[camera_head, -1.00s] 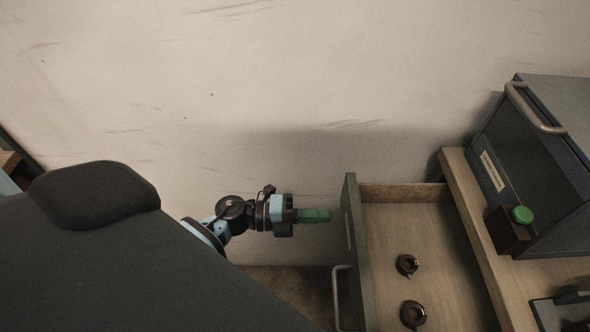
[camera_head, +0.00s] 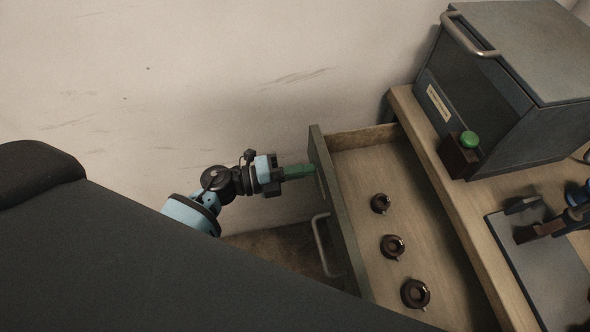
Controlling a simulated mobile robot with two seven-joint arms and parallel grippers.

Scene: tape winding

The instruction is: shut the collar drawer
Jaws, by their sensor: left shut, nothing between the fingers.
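The collar drawer (camera_head: 410,190) stands open, pulled out to the left from under the wooden bench top. Three dark ring-shaped collars lie in it: one toward the back (camera_head: 380,203), one in the middle (camera_head: 392,247) and one nearer (camera_head: 415,293). Its grey front panel (camera_head: 335,215) carries a curved metal handle (camera_head: 322,245). My left gripper (camera_head: 312,170) is shut and empty, its green fingers pointing right at the panel's far end. The tips are at or very near the panel; I cannot tell whether they touch. My right gripper is not in view.
A dark box-shaped machine (camera_head: 500,80) with a bar handle and a green button (camera_head: 469,139) stands on the wooden bench top (camera_head: 425,130). A grey plate (camera_head: 530,265) with tools on it lies at the right. A pale wall (camera_head: 180,80) is behind.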

